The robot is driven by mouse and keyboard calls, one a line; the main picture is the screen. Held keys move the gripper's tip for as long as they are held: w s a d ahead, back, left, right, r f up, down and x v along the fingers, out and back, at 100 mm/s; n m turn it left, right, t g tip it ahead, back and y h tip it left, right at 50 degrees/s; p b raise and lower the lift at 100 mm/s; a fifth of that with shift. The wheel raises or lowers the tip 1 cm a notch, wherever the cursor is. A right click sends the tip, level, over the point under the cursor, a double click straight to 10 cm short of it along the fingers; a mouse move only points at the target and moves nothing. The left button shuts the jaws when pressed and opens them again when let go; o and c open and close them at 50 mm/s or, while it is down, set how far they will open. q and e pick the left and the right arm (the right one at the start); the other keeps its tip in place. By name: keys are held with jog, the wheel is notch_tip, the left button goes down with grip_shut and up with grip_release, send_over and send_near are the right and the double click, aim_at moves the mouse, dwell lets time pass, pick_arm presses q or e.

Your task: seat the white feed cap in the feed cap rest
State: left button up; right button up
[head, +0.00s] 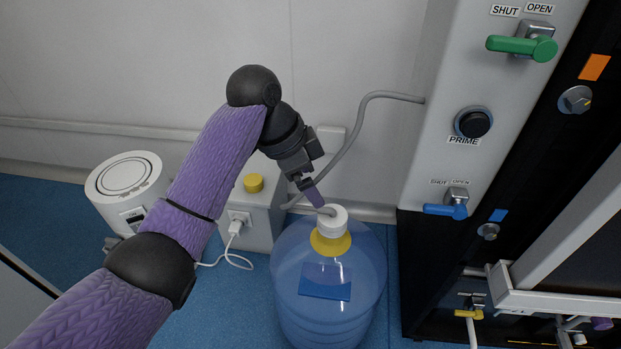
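The white feed cap (333,221) sits on the neck of the large blue bottle (336,318), above a yellow collar (330,243). A short grey piece shows on top of the cap. My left gripper (316,199) points down at the cap, with its purple fingertip at or just above the grey piece. The fingers overlap in this view, so I cannot tell whether they are open, shut or touching the cap. I cannot make out the feed cap rest. My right gripper is not in view.
A grey hose (355,133) runs to the machine panel (440,110) on the right, which has a green lever (522,46) and blue lever (446,211).

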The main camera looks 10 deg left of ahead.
aim_at(333, 215)
pick_arm(q)
jog(key=x, duration=1.1)
jog(key=shift+w+d+f, duration=0.15)
jog(key=shift+d+f, duration=0.1)
jog(key=c, duration=1.3)
